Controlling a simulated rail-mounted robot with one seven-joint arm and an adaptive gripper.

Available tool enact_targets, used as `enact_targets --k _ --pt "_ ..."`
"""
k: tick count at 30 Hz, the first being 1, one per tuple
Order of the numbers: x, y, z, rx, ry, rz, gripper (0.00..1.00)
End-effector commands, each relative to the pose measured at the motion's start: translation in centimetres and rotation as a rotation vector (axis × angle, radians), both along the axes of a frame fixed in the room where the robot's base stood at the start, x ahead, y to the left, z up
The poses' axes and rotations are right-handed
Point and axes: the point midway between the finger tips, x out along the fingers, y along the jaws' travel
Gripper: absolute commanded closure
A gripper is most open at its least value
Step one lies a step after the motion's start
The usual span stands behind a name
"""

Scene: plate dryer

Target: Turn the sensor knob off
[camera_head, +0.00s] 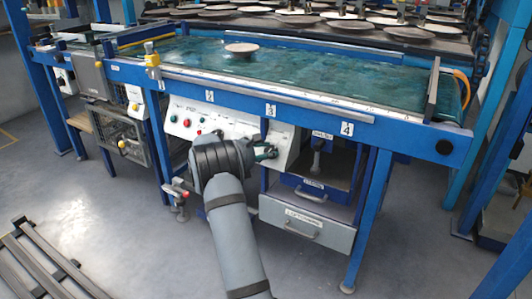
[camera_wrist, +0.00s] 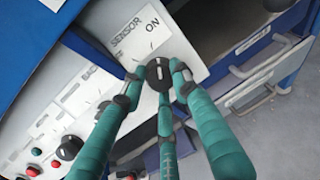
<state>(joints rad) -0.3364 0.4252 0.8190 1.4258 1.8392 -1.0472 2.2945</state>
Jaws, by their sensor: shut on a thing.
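The sensor knob (camera_wrist: 158,70) is a round black knob with a light mark on its face, on the light control panel (camera_wrist: 120,22). The printed words "SENSOR" and "ON" stand beside it in the wrist view. My gripper (camera_wrist: 156,78) has teal fingers closed around the knob, with tips touching its sides. In the head view my gripper (camera_head: 265,152) is at the right part of the control panel (camera_head: 234,127), under the conveyor. There the arm and gripper hide the knob.
Another black knob (camera_wrist: 68,148) and several red and green buttons lie further left on the panel. A blue drawer (camera_head: 312,195) and a grey drawer (camera_head: 335,235) are below right. A plate (camera_head: 243,48) lies on the green belt (camera_head: 310,70).

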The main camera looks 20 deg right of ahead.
Motion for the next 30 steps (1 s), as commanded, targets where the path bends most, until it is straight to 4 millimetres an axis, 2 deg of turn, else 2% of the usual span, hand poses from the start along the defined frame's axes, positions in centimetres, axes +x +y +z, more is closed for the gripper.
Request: enact_targets --k 3,14,30 --pt "-0.01 -0.16 0.26 -0.005 -0.002 -0.001 0.97" --pt "-0.05 -0.24 0.26 -0.042 0.049 0.034 0.97" --pt "-0.05 -0.22 0.31 -0.271 0.368 0.261 0.97"
